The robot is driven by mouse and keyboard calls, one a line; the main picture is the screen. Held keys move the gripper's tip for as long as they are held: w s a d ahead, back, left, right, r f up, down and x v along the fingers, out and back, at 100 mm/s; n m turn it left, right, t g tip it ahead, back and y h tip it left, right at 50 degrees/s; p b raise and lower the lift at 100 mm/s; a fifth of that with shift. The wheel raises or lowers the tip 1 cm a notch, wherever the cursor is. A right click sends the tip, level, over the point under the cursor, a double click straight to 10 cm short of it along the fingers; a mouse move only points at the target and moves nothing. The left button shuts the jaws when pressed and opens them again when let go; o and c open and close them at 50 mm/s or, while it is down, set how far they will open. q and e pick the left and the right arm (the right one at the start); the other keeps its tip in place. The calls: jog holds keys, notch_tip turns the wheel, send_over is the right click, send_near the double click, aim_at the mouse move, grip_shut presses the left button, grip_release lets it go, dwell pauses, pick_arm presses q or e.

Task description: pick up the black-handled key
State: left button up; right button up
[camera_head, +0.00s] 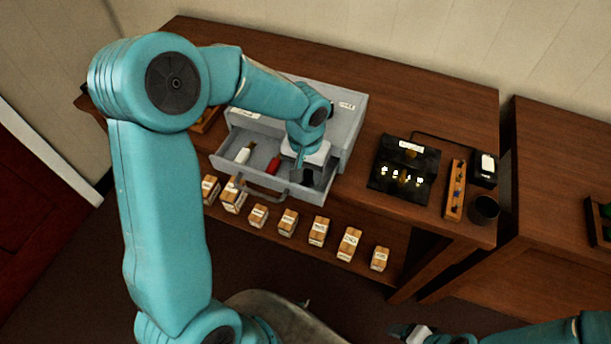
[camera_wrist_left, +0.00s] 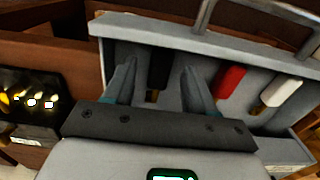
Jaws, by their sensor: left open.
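The black-handled key (camera_wrist_left: 160,66) lies in the open drawer (camera_head: 225,168), its handle toward the drawer front and a small brass-coloured end showing near my gripper body. My left gripper (camera_wrist_left: 158,72) is open, with one finger on each side of the black handle in the wrist view. Whether the fingers touch it or hover above cannot be told. In the head view my left gripper (camera_head: 302,164) reaches down into the drawer's right part and largely hides the key. My right gripper (camera_head: 416,332) is at the bottom edge, its jaws unclear.
A red-handled item (camera_wrist_left: 230,80) and a white-handled key (camera_wrist_left: 279,92) lie beside it in the drawer. The drawer handle (camera_head: 262,194) sticks out in front. Several labelled wooden blocks (camera_head: 288,222) stand on the lower shelf. A black box with lights (camera_head: 404,172) stands right.

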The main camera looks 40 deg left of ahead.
pick_arm(q)
jog(key=shift+w, duration=0.15)
jog(key=shift+c, duration=1.3)
jog(key=shift+f, duration=0.1)
jog(key=c, duration=0.5)
grip_shut()
jog(key=shift+r, duration=0.2)
